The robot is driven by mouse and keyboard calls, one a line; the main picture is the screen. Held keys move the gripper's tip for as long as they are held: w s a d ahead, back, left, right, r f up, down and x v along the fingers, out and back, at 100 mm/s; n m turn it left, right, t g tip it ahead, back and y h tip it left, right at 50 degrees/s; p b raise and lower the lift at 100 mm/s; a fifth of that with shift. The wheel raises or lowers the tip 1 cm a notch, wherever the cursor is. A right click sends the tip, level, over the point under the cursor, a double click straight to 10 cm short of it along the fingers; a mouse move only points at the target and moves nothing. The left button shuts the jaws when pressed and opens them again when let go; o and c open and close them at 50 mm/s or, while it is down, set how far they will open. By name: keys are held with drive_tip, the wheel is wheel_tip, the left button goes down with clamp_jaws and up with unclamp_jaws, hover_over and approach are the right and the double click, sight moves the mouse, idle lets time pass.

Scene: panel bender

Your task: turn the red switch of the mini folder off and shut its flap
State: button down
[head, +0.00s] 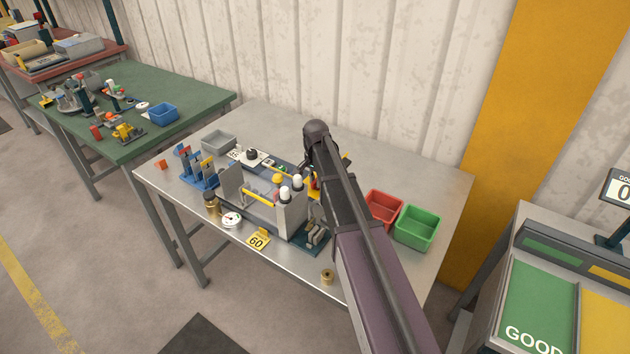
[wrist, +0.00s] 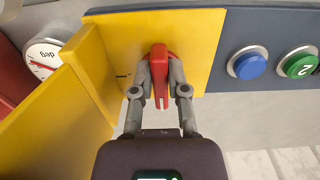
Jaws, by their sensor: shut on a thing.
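In the wrist view the red switch (wrist: 159,72) sits on a yellow plate (wrist: 200,40), its handle upright in the picture. My gripper (wrist: 160,84) is shut on the handle, one finger on each side. A short dark mark shows on the plate left of the switch. The yellow flap (wrist: 75,92) stands open at the left, angled out from the plate. In the head view the mini folder (head: 292,218) stands on the steel table, with a yellow bar across its front.
A blue button (wrist: 248,63) and a green button (wrist: 299,64) sit right of the plate. A round dial (wrist: 42,58) is behind the flap.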

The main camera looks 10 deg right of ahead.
idle(0.4)
drive_tip(key=c, duration=0.6)
unclamp_jaws()
drive_tip(key=shift+c, duration=0.2)
drive_tip(key=shift+m, duration=0.3)
